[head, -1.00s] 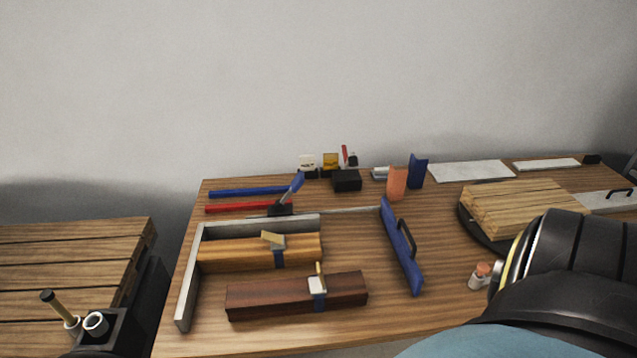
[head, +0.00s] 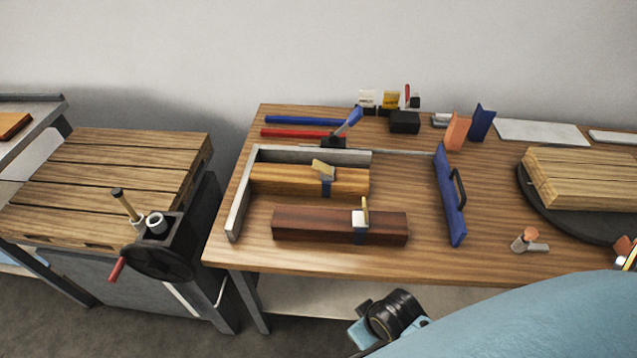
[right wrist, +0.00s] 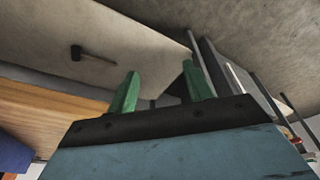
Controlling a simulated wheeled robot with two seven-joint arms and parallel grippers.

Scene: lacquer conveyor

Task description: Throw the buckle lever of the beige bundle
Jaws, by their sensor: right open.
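The bundle nearest to beige is the light yellow-brown wood bundle (head: 285,180), lying in the corner of a grey metal fence (head: 238,210). A blue strap (head: 326,187) goes around it, with a buckle whose pale lever (head: 322,168) sticks up at a tilt. A dark red-brown bundle (head: 310,224) lies in front of it, with its own strap, pale buckle and upright lever (head: 365,208). My right gripper (right wrist: 160,68) has its two green fingers apart and empty in the right wrist view. No bundle is clearly seen between them. My left gripper is out of view.
A blue panel with a black handle (head: 450,195) stands right of the bundles. A blue-handled clamp (head: 345,125) stands behind the fence. A wood stack (head: 585,178) sits on a round black plate at right. A slatted cart with a crank wheel (head: 158,260) stands at left.

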